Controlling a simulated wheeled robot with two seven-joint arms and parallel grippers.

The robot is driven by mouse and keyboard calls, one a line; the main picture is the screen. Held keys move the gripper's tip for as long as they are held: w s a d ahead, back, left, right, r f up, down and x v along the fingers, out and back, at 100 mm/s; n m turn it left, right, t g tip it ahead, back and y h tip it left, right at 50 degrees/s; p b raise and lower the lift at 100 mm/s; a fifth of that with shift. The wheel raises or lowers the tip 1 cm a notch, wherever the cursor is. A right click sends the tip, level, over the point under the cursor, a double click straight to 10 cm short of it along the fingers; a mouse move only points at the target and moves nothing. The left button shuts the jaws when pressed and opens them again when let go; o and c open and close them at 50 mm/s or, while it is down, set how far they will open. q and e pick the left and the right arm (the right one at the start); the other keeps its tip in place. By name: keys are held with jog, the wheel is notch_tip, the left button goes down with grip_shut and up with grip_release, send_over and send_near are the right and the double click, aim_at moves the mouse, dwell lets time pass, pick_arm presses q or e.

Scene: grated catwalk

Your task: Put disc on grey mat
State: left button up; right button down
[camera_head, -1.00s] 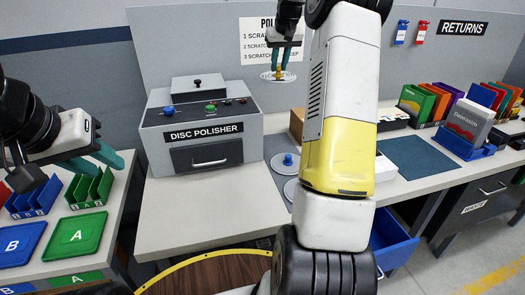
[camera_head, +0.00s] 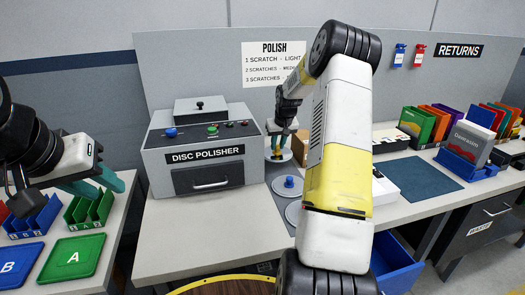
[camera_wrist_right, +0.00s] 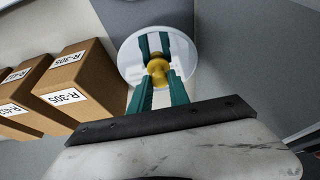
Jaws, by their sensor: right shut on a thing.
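My right gripper (camera_head: 279,140) is shut on the yellow knob (camera_wrist_right: 158,70) of a pale round disc. The held disc (camera_wrist_right: 130,60) lies flat beyond the teal fingertips in the wrist view. In the head view the disc (camera_head: 285,155) hangs near the back end of a dark grey mat (camera_head: 274,173), right of the polisher; I cannot tell whether it touches. A disc with a blue knob (camera_head: 288,182) lies on that mat. Another disc (camera_head: 292,212) lies in front, partly hidden by my right arm. My left gripper (camera_head: 112,188) is at the left, its teal fingers apart and empty.
The disc polisher (camera_head: 196,155) stands just left of the mat. Cardboard boxes (camera_wrist_right: 75,80) stand close beside the held disc. A blue-grey mat (camera_head: 420,178) lies farther right. Green tray A (camera_head: 74,258) is at the left. The counter before the polisher is clear.

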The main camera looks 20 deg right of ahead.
aim_at(278, 154)
jog(key=shift+f, duration=2.5)
jog(key=c, duration=1.2)
grip_release()
jog(key=shift+f, duration=0.1)
jog(key=shift+c, duration=0.2)
jog(key=v, duration=1.2)
